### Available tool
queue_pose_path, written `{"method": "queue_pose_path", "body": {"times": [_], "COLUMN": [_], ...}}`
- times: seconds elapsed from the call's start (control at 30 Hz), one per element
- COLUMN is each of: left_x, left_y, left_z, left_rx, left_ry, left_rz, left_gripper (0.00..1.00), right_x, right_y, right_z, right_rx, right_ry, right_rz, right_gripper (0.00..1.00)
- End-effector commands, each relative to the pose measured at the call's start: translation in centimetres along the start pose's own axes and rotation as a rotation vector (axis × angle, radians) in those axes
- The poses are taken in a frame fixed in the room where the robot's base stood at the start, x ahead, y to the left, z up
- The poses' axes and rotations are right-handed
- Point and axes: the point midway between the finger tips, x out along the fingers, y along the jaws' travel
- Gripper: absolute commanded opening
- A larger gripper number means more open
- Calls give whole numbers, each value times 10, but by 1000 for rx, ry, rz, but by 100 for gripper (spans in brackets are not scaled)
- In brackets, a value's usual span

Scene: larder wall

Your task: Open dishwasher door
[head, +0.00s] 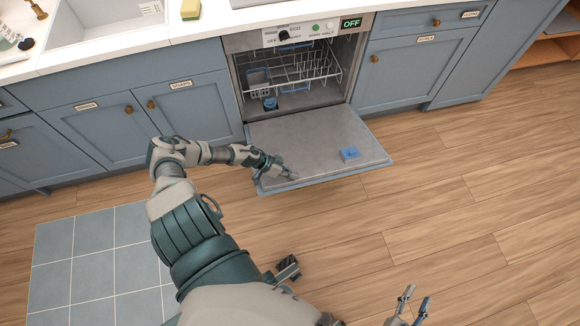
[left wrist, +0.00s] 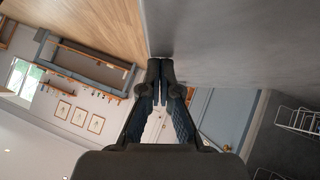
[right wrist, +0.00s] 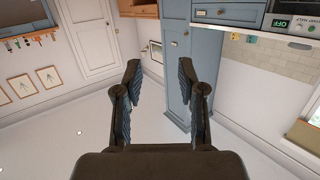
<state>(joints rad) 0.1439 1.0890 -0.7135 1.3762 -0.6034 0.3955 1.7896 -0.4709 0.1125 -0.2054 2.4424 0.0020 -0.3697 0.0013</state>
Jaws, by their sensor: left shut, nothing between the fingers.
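The dishwasher (head: 295,75) stands in the blue cabinet row in the head view. Its door (head: 300,140) is folded down, about level, with its grey inner face up. My left gripper (head: 291,177) is shut and empty at the door's inner face, near its outer left corner. In the left wrist view the closed fingertips (left wrist: 160,65) are beside the grey door panel (left wrist: 230,40); I cannot tell if they touch it. My right gripper (head: 414,299) is open and empty, well away from the door; its spread fingers also show in the right wrist view (right wrist: 165,85).
Cabinets (head: 185,105) flank the dishwasher. The wooden floor (head: 460,190) at the right is clear.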

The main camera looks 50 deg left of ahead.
Motion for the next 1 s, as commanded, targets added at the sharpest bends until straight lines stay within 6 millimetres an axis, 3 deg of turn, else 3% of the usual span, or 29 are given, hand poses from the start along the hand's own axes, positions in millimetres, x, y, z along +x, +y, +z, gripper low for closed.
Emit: {"method": "queue_pose_path", "body": {"times": [0.13,0.3,0.77,1.0], "left_x": [28,42,40,26], "left_y": [4,6,6,8], "left_z": [29,42,41,32], "left_rx": [16,19,20,20], "left_ry": [-5,-3,-1,1], "left_rz": [-16,-16,-17,-18], "left_gripper": [0,0,0,0], "right_x": [2,2,3,-1], "right_y": [-2,-5,-5,0], "right_z": [-8,-25,-28,-3], "right_rx": [5,9,8,-1], "right_ry": [82,190,193,-7], "right_rz": [-6,-11,-11,0], "right_gripper": [40,40,40,40]}}
